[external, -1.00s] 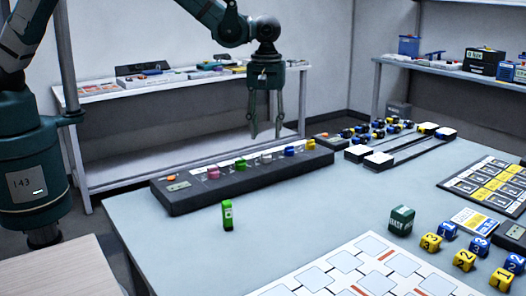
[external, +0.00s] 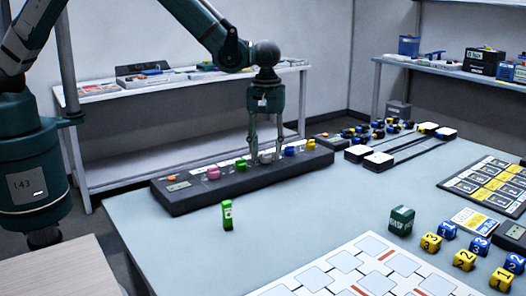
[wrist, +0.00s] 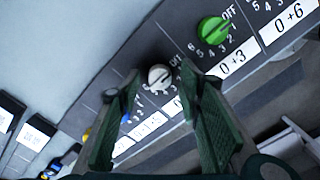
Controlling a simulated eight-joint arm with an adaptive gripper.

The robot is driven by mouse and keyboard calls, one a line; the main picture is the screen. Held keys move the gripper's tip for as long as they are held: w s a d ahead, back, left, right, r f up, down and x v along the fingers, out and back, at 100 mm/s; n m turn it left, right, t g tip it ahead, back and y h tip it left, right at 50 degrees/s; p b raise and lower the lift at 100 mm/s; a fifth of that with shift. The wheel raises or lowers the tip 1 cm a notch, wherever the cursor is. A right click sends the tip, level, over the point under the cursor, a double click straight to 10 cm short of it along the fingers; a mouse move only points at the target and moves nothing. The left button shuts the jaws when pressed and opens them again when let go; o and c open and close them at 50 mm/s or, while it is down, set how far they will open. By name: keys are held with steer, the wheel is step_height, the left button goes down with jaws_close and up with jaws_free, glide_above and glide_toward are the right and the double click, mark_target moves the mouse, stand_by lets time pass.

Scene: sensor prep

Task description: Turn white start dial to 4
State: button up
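The white start dial (wrist: 159,77) is a round knob on the dark control panel (external: 205,196). It shows in the wrist view between my fingertips, and in the external view (external: 265,157) behind them. "OFF" is printed beside it; its other marks are mostly hidden and I cannot read its setting. My gripper (external: 267,155) points down at the panel. Its fingers are open, one on each side of the dial, with gaps visible in the wrist view. I cannot tell how far the tips stand above the panel.
A green dial (wrist: 212,30) and a pink dial (external: 213,173) stand along the panel on one side, blue (external: 290,151) and yellow (external: 311,145) dials on the other. A green block (external: 227,215) stands on the table in front.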

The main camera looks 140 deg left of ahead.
steer(key=shift+f, duration=0.3)
steer(key=c, duration=0.9)
